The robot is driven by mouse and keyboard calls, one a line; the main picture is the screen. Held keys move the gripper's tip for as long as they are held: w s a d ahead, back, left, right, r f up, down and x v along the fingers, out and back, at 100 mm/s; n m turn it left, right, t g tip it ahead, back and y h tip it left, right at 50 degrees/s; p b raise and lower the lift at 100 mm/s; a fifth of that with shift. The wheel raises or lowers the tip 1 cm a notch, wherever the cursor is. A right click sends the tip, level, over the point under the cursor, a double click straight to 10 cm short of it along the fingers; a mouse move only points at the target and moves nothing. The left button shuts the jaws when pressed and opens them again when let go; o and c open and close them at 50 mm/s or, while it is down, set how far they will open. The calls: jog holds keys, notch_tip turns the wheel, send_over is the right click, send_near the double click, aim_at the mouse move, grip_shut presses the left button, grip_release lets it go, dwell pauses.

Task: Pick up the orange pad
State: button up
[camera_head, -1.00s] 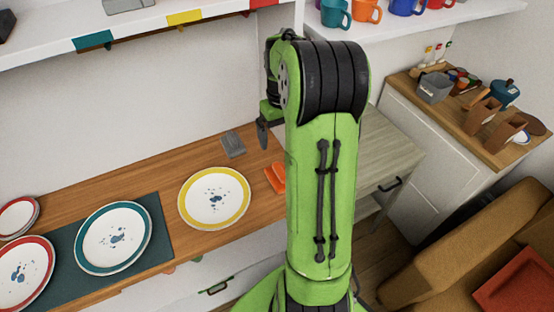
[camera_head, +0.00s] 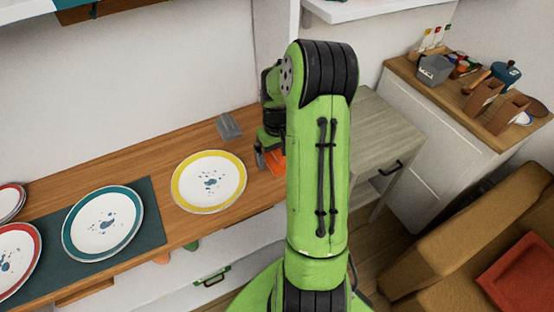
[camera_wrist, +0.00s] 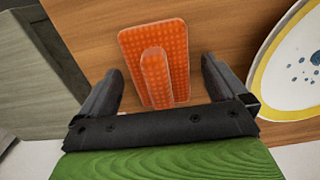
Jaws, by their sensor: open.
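The orange pad (camera_wrist: 178,50) lies on the wooden counter, with a studded face and a raised orange grip bar (camera_wrist: 155,78) along its middle. My gripper (camera_wrist: 163,85) is open in the wrist view, one finger to each side of the pad's near part, with nothing between them that is held. In the head view the pad (camera_head: 277,161) shows only in part, as my arm and gripper (camera_head: 268,158) stand over it and cover the rest.
A yellow-rimmed plate (camera_head: 178,193) lies left of the pad on the counter (camera_head: 160,146). A grey block (camera_head: 229,126) is behind it. Teal-rimmed (camera_head: 68,232) and red-rimmed plates (camera_head: 34,262) lie farther left. A grey wooden cabinet (camera_head: 372,135) stands to the right.

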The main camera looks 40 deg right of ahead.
aim_at(277, 150)
jog(key=shift+c, duration=0.5)
jog(key=shift+r, duration=0.1)
jog(key=c, duration=1)
notch_tip(277, 150, up, 10)
jog(key=p, duration=0.3)
jog(key=shift+c, duration=0.2)
